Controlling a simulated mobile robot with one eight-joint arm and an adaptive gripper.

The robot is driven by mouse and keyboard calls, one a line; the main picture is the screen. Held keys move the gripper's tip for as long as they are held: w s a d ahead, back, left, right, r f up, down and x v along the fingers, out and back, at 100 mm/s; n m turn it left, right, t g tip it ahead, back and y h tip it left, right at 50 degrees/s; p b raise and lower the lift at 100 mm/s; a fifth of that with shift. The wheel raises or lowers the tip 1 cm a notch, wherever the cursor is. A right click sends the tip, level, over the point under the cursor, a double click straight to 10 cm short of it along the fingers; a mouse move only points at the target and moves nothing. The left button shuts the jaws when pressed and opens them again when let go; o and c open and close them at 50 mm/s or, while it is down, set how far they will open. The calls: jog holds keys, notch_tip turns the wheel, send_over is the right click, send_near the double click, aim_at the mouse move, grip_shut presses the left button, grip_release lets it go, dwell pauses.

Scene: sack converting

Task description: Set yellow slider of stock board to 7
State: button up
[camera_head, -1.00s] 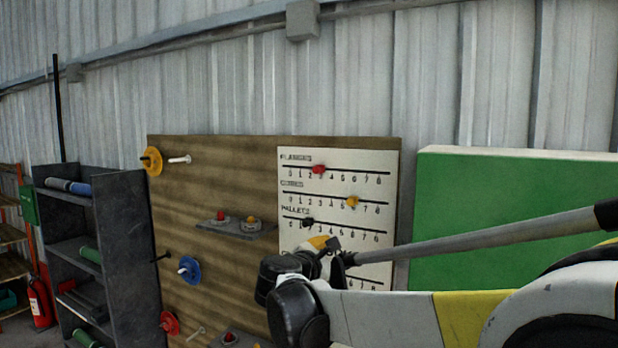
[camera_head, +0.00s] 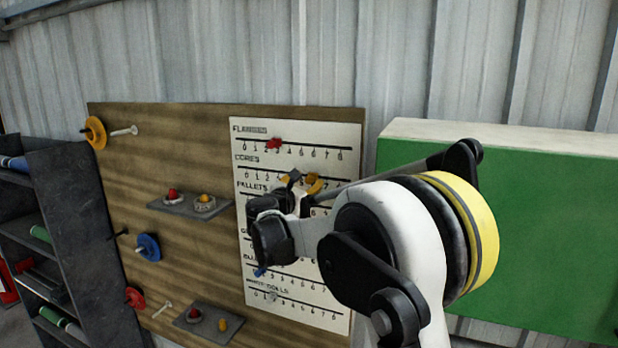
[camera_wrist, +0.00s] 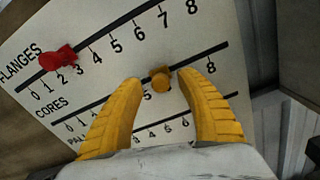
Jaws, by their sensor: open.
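The stock board (camera_head: 300,135) is a white panel with labelled slider rows numbered 0 to 8. In the wrist view, the yellow slider (camera_wrist: 160,79) is on the CORES row, just past the 5 and around the 6, whose numeral I cannot see. My gripper (camera_wrist: 159,77) is open, with a yellow finger on each side of the slider. A gap shows at the left finger; whether the right finger touches is unclear. In the head view my gripper (camera_head: 302,184) is in front of the board and largely hides the yellow slider.
The red slider (camera_wrist: 58,58) is on the FLANGES row above, near 2. A blue slider (camera_head: 261,271) is on a lower row. Left of the panel, small shelves (camera_head: 190,205) and coloured discs are on the wooden backing (camera_head: 190,135). A green panel (camera_head: 540,215) is at right.

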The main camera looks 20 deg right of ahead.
aim_at(326, 177)
jog(key=shift+w+d+f, duration=0.1)
jog(key=shift+w+d, duration=0.4)
jog(key=shift+s+a, duration=0.1)
grip_shut()
jog(key=s+d+b, duration=0.1)
jog(key=s+d, duration=0.2)
jog(key=shift+w+a, duration=0.1)
grip_release()
